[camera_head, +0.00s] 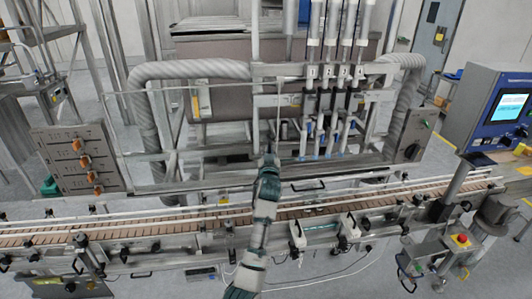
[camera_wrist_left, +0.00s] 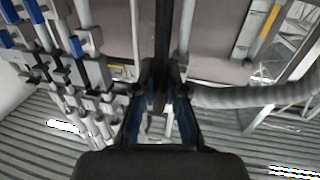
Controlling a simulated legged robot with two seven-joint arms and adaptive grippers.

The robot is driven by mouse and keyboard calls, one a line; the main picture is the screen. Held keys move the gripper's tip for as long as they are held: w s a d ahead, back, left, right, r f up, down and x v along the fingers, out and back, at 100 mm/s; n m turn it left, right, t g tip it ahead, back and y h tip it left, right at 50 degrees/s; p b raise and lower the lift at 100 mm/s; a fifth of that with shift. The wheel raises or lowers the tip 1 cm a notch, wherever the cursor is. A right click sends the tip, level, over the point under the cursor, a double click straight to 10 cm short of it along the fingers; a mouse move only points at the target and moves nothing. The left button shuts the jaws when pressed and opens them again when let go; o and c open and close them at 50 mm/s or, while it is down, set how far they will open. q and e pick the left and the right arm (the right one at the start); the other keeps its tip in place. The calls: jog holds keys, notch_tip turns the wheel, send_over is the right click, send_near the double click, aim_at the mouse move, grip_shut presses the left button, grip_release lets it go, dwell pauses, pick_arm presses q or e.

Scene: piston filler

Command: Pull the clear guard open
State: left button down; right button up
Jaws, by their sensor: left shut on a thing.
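The clear guard (camera_head: 222,88) is a see-through panel with a thin frame, in front of the left half of the filling machine in the head view. My left gripper (camera_head: 270,150) is at the lower right side of this panel, just left of the filling nozzles. In the left wrist view my left gripper (camera_wrist_left: 160,100) is shut on a dark upright bar (camera_wrist_left: 162,40), which seems to be the guard's edge or handle. The fingers hide the held part. My right gripper is not in view.
A conveyor (camera_head: 130,232) with side rails runs across below the guard. Filling nozzles (camera_head: 325,130) stand right of my gripper. A knob panel (camera_head: 80,160) is at the left, a blue control box (camera_head: 500,110) at the right. A ribbed hose (camera_head: 190,69) arches behind the guard.

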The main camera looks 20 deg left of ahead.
pick_arm(q)
jog(key=shift+w+d, duration=0.35)
jog(key=shift+d, duration=0.25)
jog(key=c, duration=1.2)
grip_release()
jog(key=shift+s+a+r, duration=0.1)
jog(key=shift+s+a, duration=0.15)
jog(key=shift+a, duration=0.2)
jog(key=shift+s+f, duration=0.15)
jog(key=shift+f, duration=0.1)
jog(key=v, duration=1.1)
jog(key=shift+s+d, duration=0.2)
jog(key=shift+s, duration=0.1)
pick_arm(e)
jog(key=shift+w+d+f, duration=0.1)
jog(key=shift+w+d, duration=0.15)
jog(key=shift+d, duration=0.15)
